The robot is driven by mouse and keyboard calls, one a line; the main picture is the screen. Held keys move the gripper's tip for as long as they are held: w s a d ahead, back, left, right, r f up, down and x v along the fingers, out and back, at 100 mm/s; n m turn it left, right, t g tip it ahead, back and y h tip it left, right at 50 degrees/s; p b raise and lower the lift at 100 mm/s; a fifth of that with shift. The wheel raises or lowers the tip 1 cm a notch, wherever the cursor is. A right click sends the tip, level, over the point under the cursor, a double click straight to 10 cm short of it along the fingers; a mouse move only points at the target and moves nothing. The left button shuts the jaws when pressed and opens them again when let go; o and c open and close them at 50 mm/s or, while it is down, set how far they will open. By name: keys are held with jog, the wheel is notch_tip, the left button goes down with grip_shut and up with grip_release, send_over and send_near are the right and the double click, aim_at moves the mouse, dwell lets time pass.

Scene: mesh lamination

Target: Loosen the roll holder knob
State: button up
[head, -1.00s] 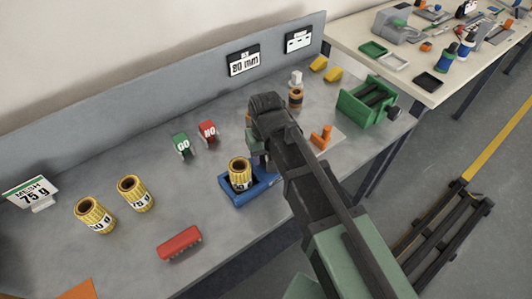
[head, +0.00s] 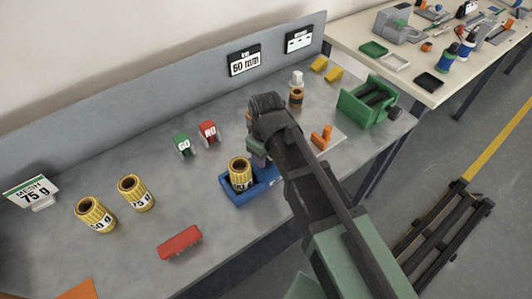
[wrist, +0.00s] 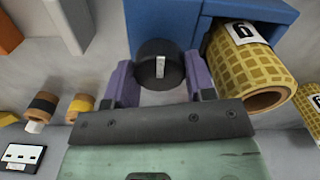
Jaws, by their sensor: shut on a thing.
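The blue roll holder (head: 228,198) stands on the grey bench with a yellow mesh roll (head: 239,173) in it. In the wrist view the holder (wrist: 165,22) is at the top and the roll (wrist: 240,62) lies to the right of the knob. The round black knob (wrist: 150,56) with a white mark sits on the holder's side. My gripper (wrist: 160,76) has its two purple fingers on either side of the knob and is shut on it. In the head view my wrist hides the knob.
Two yellow rolls (head: 95,215) and a red block (head: 179,243) stand left of the holder. Green and red gauges (head: 183,145) are behind it. Orange parts (head: 321,137) and a green roller unit (head: 369,101) are to the right. The front left bench is mostly clear.

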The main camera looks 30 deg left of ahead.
jog(key=o, duration=0.9)
notch_tip(320, 180, up, 11)
jog(key=p, duration=1.1)
jog(key=shift+f, duration=0.15)
